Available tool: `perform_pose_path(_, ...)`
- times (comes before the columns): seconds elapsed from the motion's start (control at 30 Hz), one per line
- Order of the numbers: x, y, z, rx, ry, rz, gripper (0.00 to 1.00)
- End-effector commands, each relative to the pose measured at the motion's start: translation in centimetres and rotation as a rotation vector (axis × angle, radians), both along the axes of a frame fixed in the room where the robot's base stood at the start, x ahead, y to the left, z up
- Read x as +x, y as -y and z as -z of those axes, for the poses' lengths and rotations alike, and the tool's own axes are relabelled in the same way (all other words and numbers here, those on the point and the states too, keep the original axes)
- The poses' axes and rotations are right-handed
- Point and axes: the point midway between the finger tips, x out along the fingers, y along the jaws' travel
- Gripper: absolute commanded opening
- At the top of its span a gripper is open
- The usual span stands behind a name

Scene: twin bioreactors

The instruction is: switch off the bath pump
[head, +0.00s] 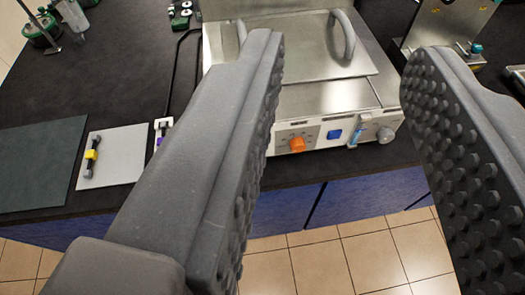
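The stainless steel bath (300,95) stands at the front edge of the dark bench, with a lid and a curved metal handle (343,34). I cannot tell from the markings which control is the pump's. My gripper (346,52) is open and empty, with its two studded fingers wide apart. The bath's front panel shows between them, and the left finger hides the bath's left part.
On the bench at left lie a dark green mat (38,165), and a light grey pad (115,157) with a black-and-yellow tool (92,155) on it. A metal stand (445,38) stands behind the right finger. Blue cabinet fronts (370,193) and tiled floor lie below the bench edge.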

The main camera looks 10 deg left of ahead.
Motion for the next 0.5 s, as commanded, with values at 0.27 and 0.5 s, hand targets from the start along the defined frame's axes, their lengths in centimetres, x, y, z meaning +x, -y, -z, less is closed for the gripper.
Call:
perform_pose_path(0.27,3.7,-0.6,2.4,-0.018,-0.097,-0.021,0.00)
perform_pose_path(0.5,9.1,-1.7,7.7,-0.052,-0.268,-0.064,0.00)
